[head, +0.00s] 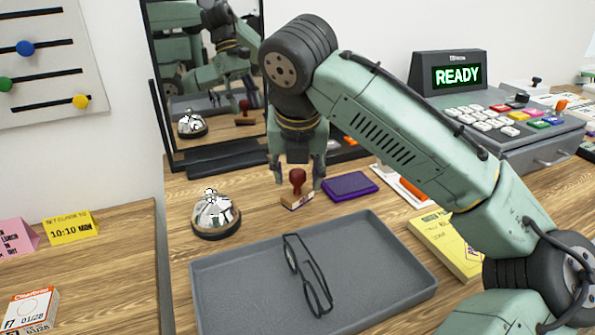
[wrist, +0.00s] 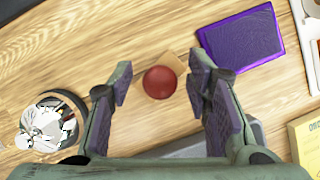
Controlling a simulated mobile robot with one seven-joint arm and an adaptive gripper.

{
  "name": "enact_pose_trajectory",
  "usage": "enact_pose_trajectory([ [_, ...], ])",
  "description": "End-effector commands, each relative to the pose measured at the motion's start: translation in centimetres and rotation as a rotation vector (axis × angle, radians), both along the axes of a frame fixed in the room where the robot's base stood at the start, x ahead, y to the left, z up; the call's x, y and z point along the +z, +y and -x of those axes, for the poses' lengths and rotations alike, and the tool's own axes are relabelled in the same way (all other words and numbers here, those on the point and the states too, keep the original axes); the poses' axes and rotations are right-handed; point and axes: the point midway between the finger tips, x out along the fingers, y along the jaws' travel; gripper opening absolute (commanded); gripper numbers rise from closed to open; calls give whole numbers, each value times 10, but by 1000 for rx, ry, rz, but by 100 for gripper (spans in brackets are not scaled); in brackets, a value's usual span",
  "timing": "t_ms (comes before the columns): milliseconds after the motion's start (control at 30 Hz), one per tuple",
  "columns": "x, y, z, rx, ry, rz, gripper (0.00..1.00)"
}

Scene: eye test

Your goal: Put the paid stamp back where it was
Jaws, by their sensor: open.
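The stamp (head: 297,193), with a dark red knob handle and a wooden base, stands upright on the wooden counter between the bell and the purple ink pad (head: 350,186). Whether it is the paid stamp cannot be read. My gripper (head: 298,180) points down over it, open, with one finger on each side of the handle. In the wrist view the round red handle top (wrist: 159,82) lies between the spread fingers (wrist: 161,80), with a gap on both sides. The wooden base is partly visible below it. The ink pad (wrist: 242,48) lies to the right.
A silver bell (head: 215,215) stands left of the stamp. A grey tray (head: 225,285) holding black glasses (head: 310,275) lies in front. A yellow pad (head: 450,245) lies right, under my arm. A register (head: 530,125) reading READY stands at the back right. A mirror (head: 210,80) behind reflects the scene.

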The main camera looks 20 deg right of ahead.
Motion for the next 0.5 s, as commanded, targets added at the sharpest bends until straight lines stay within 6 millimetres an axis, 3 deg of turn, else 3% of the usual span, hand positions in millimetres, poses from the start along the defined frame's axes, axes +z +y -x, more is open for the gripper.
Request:
enact_pose_trajectory([
  [267,11,1,3,0,-1,0,45],
  [500,57,9,20,2,-3,0,45],
])
